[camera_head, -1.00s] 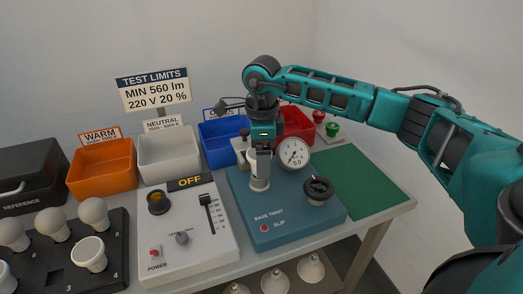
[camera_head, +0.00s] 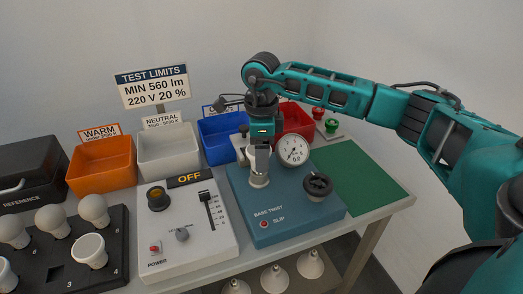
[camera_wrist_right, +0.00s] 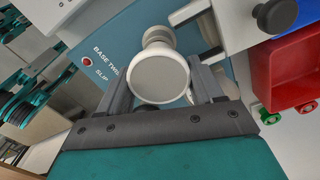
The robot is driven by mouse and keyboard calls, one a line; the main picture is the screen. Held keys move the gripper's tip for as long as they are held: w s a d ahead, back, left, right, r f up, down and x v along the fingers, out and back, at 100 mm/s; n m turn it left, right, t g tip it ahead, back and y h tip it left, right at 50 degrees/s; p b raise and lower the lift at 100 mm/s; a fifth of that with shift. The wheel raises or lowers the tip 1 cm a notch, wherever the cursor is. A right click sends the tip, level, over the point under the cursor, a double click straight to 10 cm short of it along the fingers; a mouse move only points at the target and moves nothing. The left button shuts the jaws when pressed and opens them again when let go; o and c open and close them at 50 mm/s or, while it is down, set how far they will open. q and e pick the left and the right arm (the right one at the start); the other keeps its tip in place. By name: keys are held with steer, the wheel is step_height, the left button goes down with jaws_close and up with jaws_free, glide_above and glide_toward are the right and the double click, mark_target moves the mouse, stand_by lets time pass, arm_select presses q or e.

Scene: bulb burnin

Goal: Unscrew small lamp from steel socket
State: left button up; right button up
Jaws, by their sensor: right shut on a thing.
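The small lamp (camera_wrist_right: 160,78) is white with a flat round face, seen from above in the right wrist view. My right gripper (camera_wrist_right: 162,88) is shut on it, one finger on each side. Behind the lamp, the rim of the steel socket (camera_wrist_right: 157,33) shows on the blue base twist tester. In the head view, my right gripper (camera_head: 262,158) points down over the steel socket (camera_head: 259,181), and its fingers hide most of the lamp. I cannot tell whether the lamp's thread is still in the socket. My left gripper is not in view.
The tester (camera_head: 270,236) carries a round gauge (camera_head: 293,151) and a black knob (camera_head: 318,185). The grey panel (camera_head: 190,245) is to the left. Orange, white, blue and red bins stand behind. A green mat (camera_head: 360,178) is bare at right.

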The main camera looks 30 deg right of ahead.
steer(key=n, duration=0.2)
steer(key=n+b, duration=0.1)
steer(key=n, duration=0.3)
steer(key=shift+w, duration=0.25)
steer(key=n+b, duration=0.1)
steer(key=n, duration=0.4)
steer(key=shift+w+a, duration=0.1)
steer(key=n+b, duration=0.1)
steer(key=n, duration=0.5)
steer(key=shift+w+a+n+b, duration=0.1)
steer(key=shift+n+b, duration=0.2)
steer(key=n, duration=0.5)
steer(key=shift+w+r+b, duration=0.1)
steer(key=shift+b, duration=0.2)
steer(key=o, duration=0.9)
steer(key=shift+o, duration=0.2)
